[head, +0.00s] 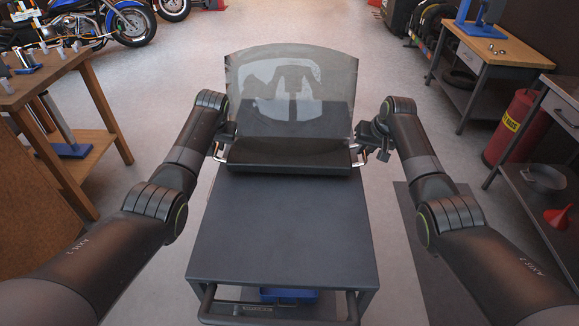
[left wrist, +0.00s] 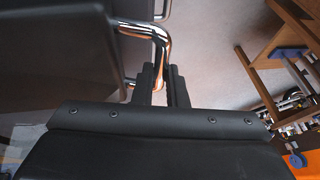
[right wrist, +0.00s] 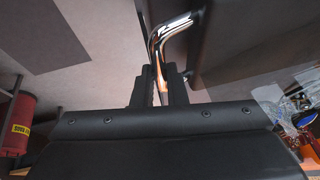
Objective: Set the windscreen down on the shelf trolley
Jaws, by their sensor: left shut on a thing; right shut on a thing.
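The windscreen (head: 292,82) is a clear, slightly smoky curved pane standing upright on a dark base bar (head: 288,156) with a bent chrome handle at each end. My left gripper (head: 222,150) is shut on the left handle, and the left wrist view shows its fingers (left wrist: 165,88) around the chrome tube. My right gripper (head: 359,154) is shut on the right handle; its fingers also show in the right wrist view (right wrist: 160,88). The shelf trolley (head: 283,235) has a dark flat top below and in front of the windscreen. Whether the base touches the top is unclear.
The trolley's front has a push handle (head: 275,312), with a blue box (head: 289,295) on the shelf below. A wooden bench (head: 45,80) stands left, another bench (head: 495,50) right. A red cylinder (head: 511,127) stands at the right. The near trolley top is bare.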

